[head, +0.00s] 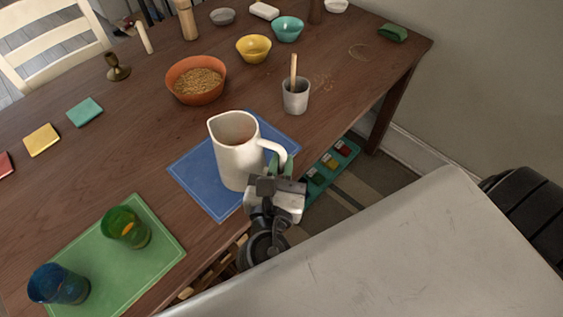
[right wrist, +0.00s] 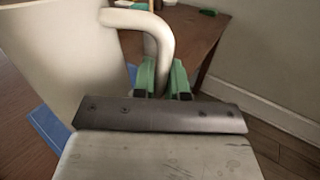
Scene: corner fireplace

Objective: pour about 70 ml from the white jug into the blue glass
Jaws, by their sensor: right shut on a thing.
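The white jug (head: 236,153) stands upright on or just above a blue mat (head: 203,178) near the table's front edge. A brownish liquid shows inside it. My right gripper (head: 282,168) is shut on the jug's handle. In the right wrist view the green fingers (right wrist: 162,78) close at the handle (right wrist: 158,38), with the jug's body (right wrist: 65,55) to the left. The blue glass (head: 58,284) stands at the lower left on a green mat (head: 150,262), well away from the jug. My left gripper is not in view.
A green glass (head: 125,228) with something orange stands on the green mat, between the blue glass and the jug. Behind the jug are an orange bowl (head: 196,80) of grain and a grey cup (head: 296,96) with a wooden stick. Bare table lies left of the blue mat.

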